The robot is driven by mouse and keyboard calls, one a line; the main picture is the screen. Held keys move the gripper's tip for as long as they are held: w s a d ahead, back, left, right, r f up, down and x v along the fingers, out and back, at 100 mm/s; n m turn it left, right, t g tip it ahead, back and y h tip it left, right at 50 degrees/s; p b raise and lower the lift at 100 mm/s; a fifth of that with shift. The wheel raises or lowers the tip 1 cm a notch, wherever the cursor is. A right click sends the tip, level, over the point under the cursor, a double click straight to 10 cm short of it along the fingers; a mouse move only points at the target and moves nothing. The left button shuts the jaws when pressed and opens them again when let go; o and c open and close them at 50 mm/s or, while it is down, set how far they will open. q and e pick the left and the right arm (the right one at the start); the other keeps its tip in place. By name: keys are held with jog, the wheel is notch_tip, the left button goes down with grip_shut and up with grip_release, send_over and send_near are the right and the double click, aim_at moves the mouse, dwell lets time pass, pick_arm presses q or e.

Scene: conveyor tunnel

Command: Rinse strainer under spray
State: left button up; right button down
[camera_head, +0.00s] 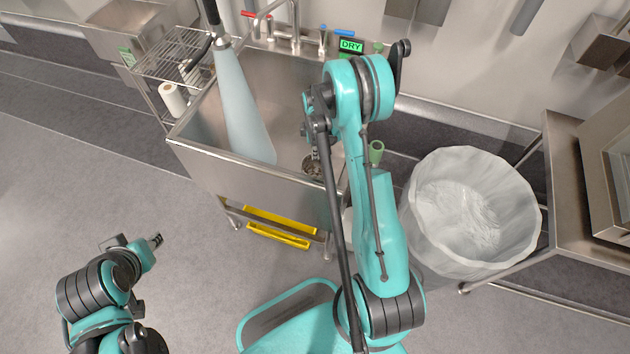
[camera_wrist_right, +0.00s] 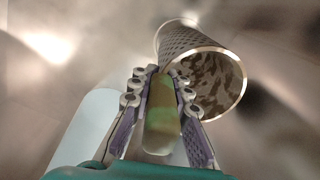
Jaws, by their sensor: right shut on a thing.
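The strainer, a cylindrical metal mesh basket (camera_wrist_right: 205,75), has brown patches inside. My right gripper (camera_wrist_right: 162,90) is shut on its green handle (camera_wrist_right: 163,125). In the head view, the strainer (camera_head: 312,166) is low in the sink's right part, under my right gripper (camera_head: 318,138), whose fingers are largely hidden. The spray, a pale blue cone (camera_head: 241,115), falls from the hanging nozzle (camera_head: 222,42) into the sink's left part. The strainer is right of the spray, apart from it. My left gripper (camera_head: 135,246) is over the floor at lower left; its opening is unclear.
The steel sink (camera_head: 205,172) has a front rim and a faucet (camera_head: 295,25) behind. A display reading DRY (camera_head: 351,45) stands at its back right. A lined bin (camera_head: 470,205) is to the right. A wire rack (camera_head: 172,55) and paper roll (camera_head: 173,100) are to the left.

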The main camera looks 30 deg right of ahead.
jog(key=shift+r+p, duration=3.1)
jog(key=shift+r, duration=2.55)
